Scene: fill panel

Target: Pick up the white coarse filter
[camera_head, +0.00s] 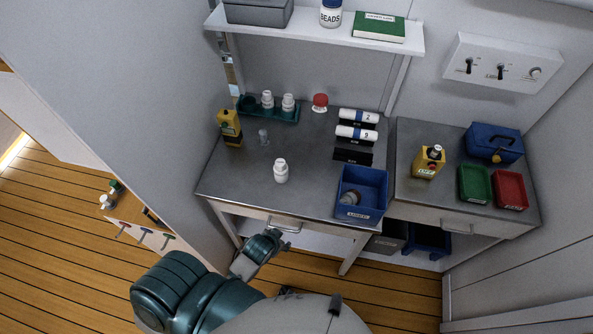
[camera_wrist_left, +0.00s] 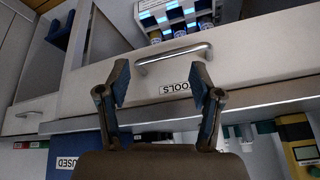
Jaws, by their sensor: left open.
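Two white cylinders with dark printed marks, an upper one (camera_head: 359,116) and a lower one (camera_head: 357,133), lie in a black rack at the back of the grey table in the head view. Their print is too small to tell whether either is the coarse filter. A white bottle (camera_head: 281,171) stands alone near the table's front. My left gripper (camera_head: 268,243) is low at the table's front edge, apart from these things. In the left wrist view its two fingers (camera_wrist_left: 160,88) are spread and empty, facing the drawer front. My right gripper is not in view.
A blue bin (camera_head: 361,193) stands at the table's front right. A teal tray (camera_head: 270,111) with white bottles and a yellow container (camera_head: 229,127) are at the left. A drawer handle (camera_wrist_left: 173,57) is close to the left fingers. The table's middle is mostly clear.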

